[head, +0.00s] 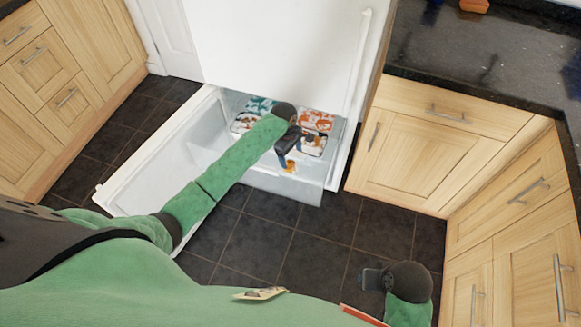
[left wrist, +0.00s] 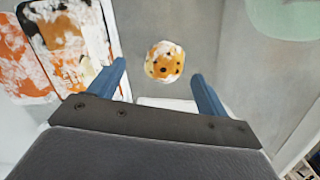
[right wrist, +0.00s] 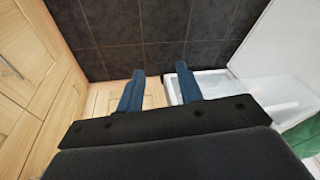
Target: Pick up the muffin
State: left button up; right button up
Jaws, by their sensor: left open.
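The muffin (left wrist: 165,62) is small, round and orange-yellow with dark spots and white patches. In the left wrist view it lies on a grey surface inside the drawer, ahead of and between my open left fingers (left wrist: 163,88), not touching them. In the head view the muffin (head: 290,165) shows as a small orange spot just below my left gripper (head: 286,158), which reaches into the open freezer drawer (head: 140,165). My right gripper (head: 372,280) is low at the right over the floor. Its fingers (right wrist: 158,82) stand apart in the right wrist view, with nothing between them.
Several flat orange, white and teal packages (head: 315,122) lie at the back of the drawer; some show beside the left fingers (left wrist: 70,40). The white fridge door (head: 280,45) stands above. Wooden cabinets (head: 440,145) flank both sides. Dark floor tiles (head: 270,240) are clear.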

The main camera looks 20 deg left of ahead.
aim_at(288, 163)
pick_arm(q)
jog(key=shift+s+f, duration=0.15)
jog(key=shift+f, duration=0.65)
jog(key=f, duration=0.2)
jog(key=f+p, duration=0.1)
jog(key=f, duration=0.1)
jog(key=shift+s+a, duration=0.3)
jog(key=shift+f, duration=0.4)
jog(key=shift+d+f, duration=0.1)
jog(key=shift+f, duration=0.2)
pick_arm(e)
jog(key=shift+s+d+r+g, duration=0.3)
jog(key=shift+s+d+r, duration=0.15)
jog(key=shift+d+r, duration=0.3)
jog(key=shift+a+r, duration=0.1)
jog(key=shift+a, duration=0.05)
pick_arm(q)
jog(key=c, duration=0.6)
